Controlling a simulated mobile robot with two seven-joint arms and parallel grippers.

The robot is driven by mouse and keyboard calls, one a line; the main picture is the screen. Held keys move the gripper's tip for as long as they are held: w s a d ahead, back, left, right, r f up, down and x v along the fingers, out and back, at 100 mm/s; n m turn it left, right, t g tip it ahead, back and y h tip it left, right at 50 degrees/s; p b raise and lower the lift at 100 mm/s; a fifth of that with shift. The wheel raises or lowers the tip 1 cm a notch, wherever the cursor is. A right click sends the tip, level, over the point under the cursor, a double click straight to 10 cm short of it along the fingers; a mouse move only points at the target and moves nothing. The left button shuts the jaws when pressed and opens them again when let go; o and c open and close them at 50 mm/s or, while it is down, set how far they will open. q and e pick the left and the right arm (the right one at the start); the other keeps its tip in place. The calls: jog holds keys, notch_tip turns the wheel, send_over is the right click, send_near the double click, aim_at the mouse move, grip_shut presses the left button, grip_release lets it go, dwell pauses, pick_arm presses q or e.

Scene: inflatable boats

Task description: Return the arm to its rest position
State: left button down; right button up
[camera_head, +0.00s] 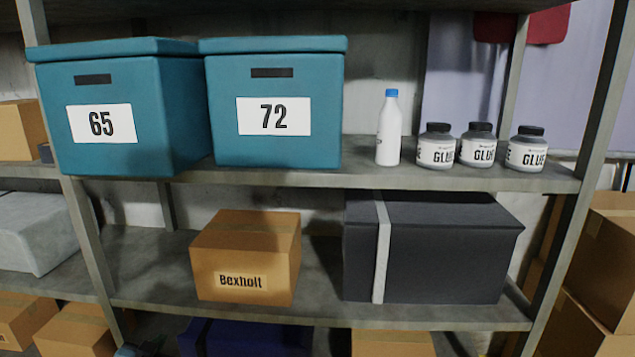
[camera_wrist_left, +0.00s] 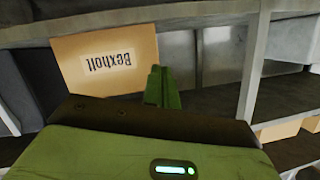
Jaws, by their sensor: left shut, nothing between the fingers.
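My left gripper (camera_wrist_left: 160,84) shows in the left wrist view as two green fingers closed together, with nothing held between them. The fingers stand out in front of a cardboard box labelled Bexholt (camera_wrist_left: 108,62), which appears upside down in that view. I cannot tell the gap between the fingers and the box. The same Bexholt box (camera_head: 245,255) sits on the middle shelf in the head view. At the bottom left edge of the head view only a small unclear bit shows that may be my left arm. My right gripper is in neither view.
A metal shelf rack (camera_head: 420,320) fills the head view. Teal boxes 65 (camera_head: 130,140) and 72 (camera_head: 275,150), a white bottle (camera_head: 389,135) and glue jars (camera_head: 436,150) stand on its upper shelf. A dark grey box (camera_head: 440,255) sits right of the Bexholt box.

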pick_arm(q)
jog(key=s+d+f+g+h, duration=0.1)
jog(key=s+d+f, duration=0.2)
jog(key=s+f, duration=0.25)
jog(key=s+d+f+g, duration=0.1)
jog(key=s+d+f, duration=0.25)
jog(key=s, duration=0.25)
jog(key=s+d+f+g, duration=0.1)
jog(key=s+d+f, duration=0.1)
jog(key=s, duration=0.8)
jog(key=s+d+f+g+h, duration=0.1)
jog(key=s+d+f, duration=0.2)
jog(key=s, duration=0.8)
jog(key=s+d+f+n+g+h, duration=0.1)
jog(key=s+d, duration=0.4)
jog(key=s, duration=0.5)
notch_tip(320, 180, down, 2)
jog(key=shift+s+d+f+g, duration=0.1)
jog(key=shift+s+d+g, duration=0.1)
jog(key=shift+s+g, duration=0.25)
